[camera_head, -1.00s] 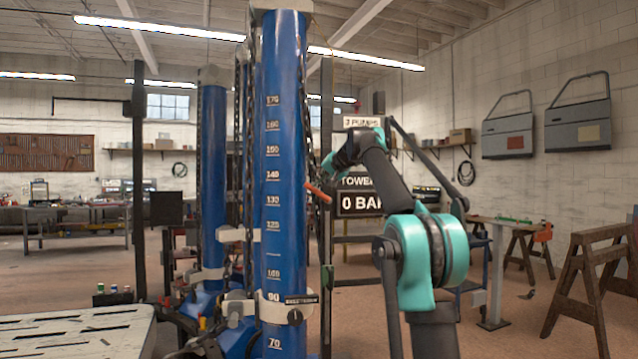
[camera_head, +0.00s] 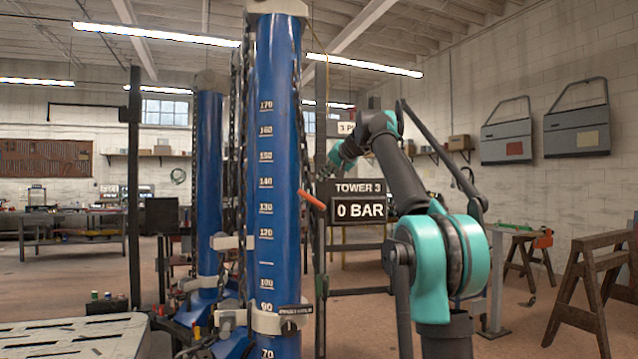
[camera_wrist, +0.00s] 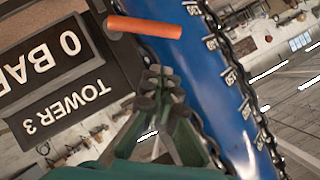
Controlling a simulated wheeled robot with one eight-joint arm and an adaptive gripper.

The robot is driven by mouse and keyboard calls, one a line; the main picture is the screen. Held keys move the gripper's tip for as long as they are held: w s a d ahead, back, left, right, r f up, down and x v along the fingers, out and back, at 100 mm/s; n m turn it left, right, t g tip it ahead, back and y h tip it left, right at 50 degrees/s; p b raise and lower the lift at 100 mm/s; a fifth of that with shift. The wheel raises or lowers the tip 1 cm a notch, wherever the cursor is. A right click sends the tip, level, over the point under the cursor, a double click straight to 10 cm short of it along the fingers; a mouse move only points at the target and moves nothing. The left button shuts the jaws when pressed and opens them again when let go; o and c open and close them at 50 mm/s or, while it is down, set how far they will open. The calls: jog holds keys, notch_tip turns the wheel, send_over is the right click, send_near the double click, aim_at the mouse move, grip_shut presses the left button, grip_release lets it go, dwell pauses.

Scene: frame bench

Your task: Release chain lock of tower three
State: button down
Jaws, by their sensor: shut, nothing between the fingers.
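The near blue tower column (camera_head: 273,205) carries a printed height scale. A dark chain runs along it, also seen in the wrist view (camera_wrist: 240,75). An orange bar-shaped handle (camera_head: 312,199) sticks out at its right side, tilted; in the wrist view it (camera_wrist: 145,26) lies across the blue column. A display reading "TOWER 3" and "0 BAR" (camera_head: 359,210) stands behind it. My gripper (camera_wrist: 158,80) is shut and empty, with its tips just below the orange handle in the wrist picture, apparently apart from it. Which part is the chain lock I cannot tell.
A second blue column (camera_head: 209,180) stands behind at left. A pale slotted table (camera_head: 75,338) is at the front left. A white collar with a dark label (camera_head: 270,320) rings the near column low down. Wooden trestles (camera_head: 590,270) stand at right. Floor between is open.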

jog(key=v, duration=0.6)
jog(key=shift+r, duration=0.2)
jog(key=shift+s, duration=0.1)
jog(key=s+d+f+n+g+h, duration=0.1)
jog(key=s+f, duration=0.3)
jog(key=f, duration=0.8)
jog(key=s+f+g+h, duration=0.1)
jog(key=s+f+g, duration=0.15)
jog(key=f, duration=0.95)
jog(key=s+d+f+n+g, duration=0.1)
jog(key=s+f, duration=0.4)
jog(key=f, duration=0.7)
jog(key=s+d+f+g+h, duration=0.1)
jog(key=s+d+f+h, duration=0.1)
jog(key=s+f, duration=1.3)
jog(key=s+d+f+n+g+h, duration=0.1)
jog(key=s+d+f, duration=0.3)
jog(key=s+f, duration=1.2)
jog(key=shift+f+g+h, duration=0.35)
jog(key=shift+f+h, duration=0.35)
jog(key=shift+f, duration=0.1)
